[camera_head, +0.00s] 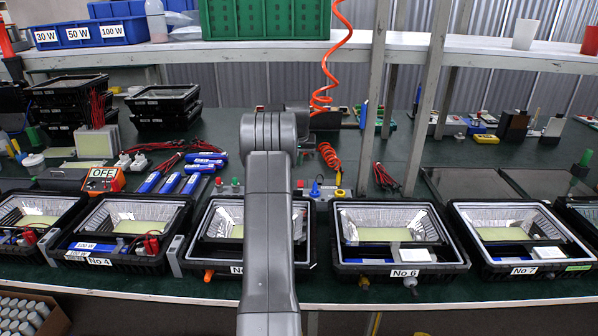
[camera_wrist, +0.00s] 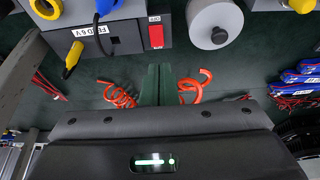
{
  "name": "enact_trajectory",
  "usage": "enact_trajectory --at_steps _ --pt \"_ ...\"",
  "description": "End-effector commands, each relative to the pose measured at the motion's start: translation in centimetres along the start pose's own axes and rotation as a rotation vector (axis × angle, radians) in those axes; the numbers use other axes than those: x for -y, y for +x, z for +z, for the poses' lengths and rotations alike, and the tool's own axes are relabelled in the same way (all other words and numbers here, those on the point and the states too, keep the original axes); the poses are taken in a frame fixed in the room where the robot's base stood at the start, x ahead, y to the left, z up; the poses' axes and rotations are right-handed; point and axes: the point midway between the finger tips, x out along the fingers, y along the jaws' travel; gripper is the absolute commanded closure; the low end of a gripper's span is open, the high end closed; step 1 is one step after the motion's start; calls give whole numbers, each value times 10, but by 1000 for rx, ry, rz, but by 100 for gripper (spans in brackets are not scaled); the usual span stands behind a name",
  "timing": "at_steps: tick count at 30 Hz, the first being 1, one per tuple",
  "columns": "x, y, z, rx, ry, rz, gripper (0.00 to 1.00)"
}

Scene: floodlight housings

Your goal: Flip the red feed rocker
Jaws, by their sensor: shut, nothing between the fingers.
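The red feed rocker (camera_wrist: 156,36) is in the wrist view, on the face of a dark grey box (camera_wrist: 110,38) labelled FEED 6 V. A small white marked plate adjoins it. I cannot tell which way the rocker is tipped. My gripper (camera_wrist: 158,68) is shut and empty, its dark fingers pointing toward the rocker. The fingertips look apart from it, a little below it in the picture. In the head view my arm hides my gripper and the rocker.
Blue (camera_wrist: 103,8) and yellow (camera_wrist: 73,56) plugs with cables are on the box, left of the rocker. A grey round part (camera_wrist: 215,22) is to the right. Coiled orange hose (camera_wrist: 120,95) lies near the fingers. Floodlight housings (camera_head: 400,270) line the bench front.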

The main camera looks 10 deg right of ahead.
Motion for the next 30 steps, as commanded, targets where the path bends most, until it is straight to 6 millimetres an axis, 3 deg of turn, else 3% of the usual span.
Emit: enact_trajectory --at_steps 3,9,20,30 --pt "0 -20 0 -2 0 0 100" --pt "0 -34 0 0 0 0 100" --pt "0 -36 0 0 0 0 100" --pt "5 -38 -22 0 0 0 100"
